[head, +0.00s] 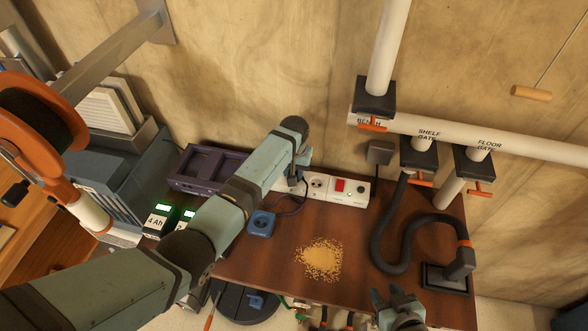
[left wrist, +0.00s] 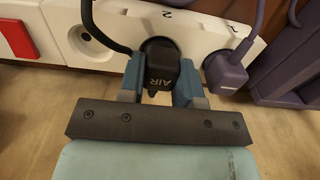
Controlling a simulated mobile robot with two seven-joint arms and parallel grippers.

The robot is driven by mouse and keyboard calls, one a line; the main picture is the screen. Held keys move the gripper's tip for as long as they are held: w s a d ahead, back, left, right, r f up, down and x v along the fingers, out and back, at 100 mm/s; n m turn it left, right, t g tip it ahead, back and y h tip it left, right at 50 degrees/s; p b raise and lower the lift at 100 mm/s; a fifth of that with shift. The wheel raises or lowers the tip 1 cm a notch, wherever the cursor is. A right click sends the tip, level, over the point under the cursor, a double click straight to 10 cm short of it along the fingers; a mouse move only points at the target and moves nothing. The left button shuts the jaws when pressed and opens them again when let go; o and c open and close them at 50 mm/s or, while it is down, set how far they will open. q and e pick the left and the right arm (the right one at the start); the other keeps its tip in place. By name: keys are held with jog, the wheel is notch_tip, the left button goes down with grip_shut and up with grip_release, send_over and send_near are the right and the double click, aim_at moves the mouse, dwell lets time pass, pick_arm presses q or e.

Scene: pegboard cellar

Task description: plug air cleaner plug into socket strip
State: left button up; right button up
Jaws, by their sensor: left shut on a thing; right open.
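The white socket strip (head: 350,192) lies along the back of the brown bench. It also shows across the top of the left wrist view (left wrist: 125,18), with a red switch at its left. My left gripper (left wrist: 160,88) is shut on a black plug marked AIR (left wrist: 160,62), right at the strip's face below the number 2. A black cord runs up and left from the plug. I cannot tell how far the plug sits in the strip. A purple plug (left wrist: 227,72) is at the strip just to the right. My right gripper (head: 402,302) is open and empty at the bench's front edge.
A sawdust pile (head: 320,258) lies mid-bench, with a blue square block (head: 261,223) left of it. A purple crate (head: 205,167) stands back left. A black hose (head: 385,255) curves along the right side, under white pipes (head: 500,140).

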dwell(0.9)
pick_arm(q)
jog(key=o, duration=1.6)
jog(key=shift+c, duration=0.2)
jog(key=shift+r, duration=3.45)
